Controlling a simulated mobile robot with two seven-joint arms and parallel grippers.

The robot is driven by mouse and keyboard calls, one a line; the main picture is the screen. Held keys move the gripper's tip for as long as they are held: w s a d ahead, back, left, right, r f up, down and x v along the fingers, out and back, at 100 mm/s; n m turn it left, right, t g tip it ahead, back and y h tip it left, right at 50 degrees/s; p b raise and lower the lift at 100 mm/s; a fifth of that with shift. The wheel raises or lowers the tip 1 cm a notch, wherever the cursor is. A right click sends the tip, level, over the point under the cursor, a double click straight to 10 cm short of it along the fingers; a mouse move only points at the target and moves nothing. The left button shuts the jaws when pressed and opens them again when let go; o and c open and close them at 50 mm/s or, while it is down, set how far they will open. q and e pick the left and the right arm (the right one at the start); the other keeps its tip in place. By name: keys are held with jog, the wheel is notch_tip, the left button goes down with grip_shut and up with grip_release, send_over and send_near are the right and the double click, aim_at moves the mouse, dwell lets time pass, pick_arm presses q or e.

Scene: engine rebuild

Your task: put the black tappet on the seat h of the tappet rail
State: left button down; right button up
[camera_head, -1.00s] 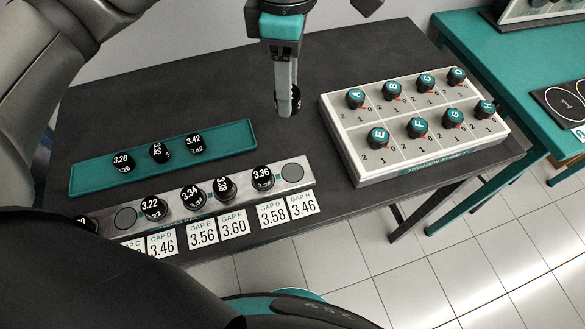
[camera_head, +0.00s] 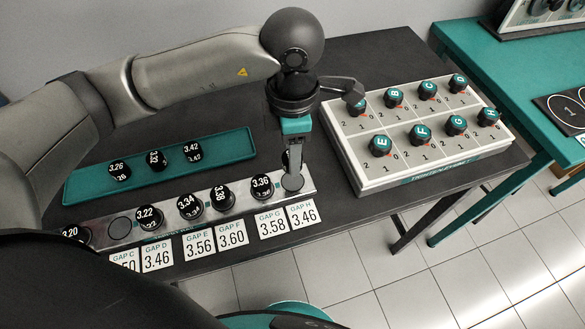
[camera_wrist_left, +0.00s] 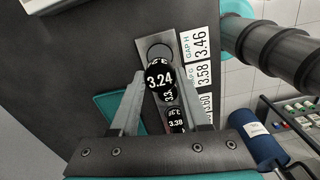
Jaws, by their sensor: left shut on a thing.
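My left gripper (camera_head: 291,172) is shut on a black tappet marked 3.24 (camera_wrist_left: 160,78), which it holds between its fingertips. In the head view the held tappet is mostly hidden by the fingers. The tappet rail (camera_head: 306,181) is a silver bar lying along the table's front. Its right end seat, seat h (camera_head: 293,184), is an empty grey disc beside the GAP H 3.46 card (camera_head: 303,215). The gripper is over this end of the rail. In the left wrist view seat h (camera_wrist_left: 160,52) shows just past the tappet. My right gripper is not in view.
Several black tappets stand on the rail; the 3.36 one (camera_head: 262,187) is beside seat h. Another empty seat (camera_head: 120,228) is farther left. A teal tray (camera_head: 225,148) holds 3 tappets behind. A knob box (camera_head: 375,178) stands close on the right.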

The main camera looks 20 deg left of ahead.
pick_arm(q)
jog(key=shift+f+b, duration=0.3)
jog(key=shift+f, duration=2.45)
jog(key=shift+f, duration=0.15)
jog(key=shift+c, duration=1.9)
grip_release()
jog(key=shift+r, duration=0.2)
notch_tip(320, 180, up, 12)
jog(key=shift+p, duration=0.65)
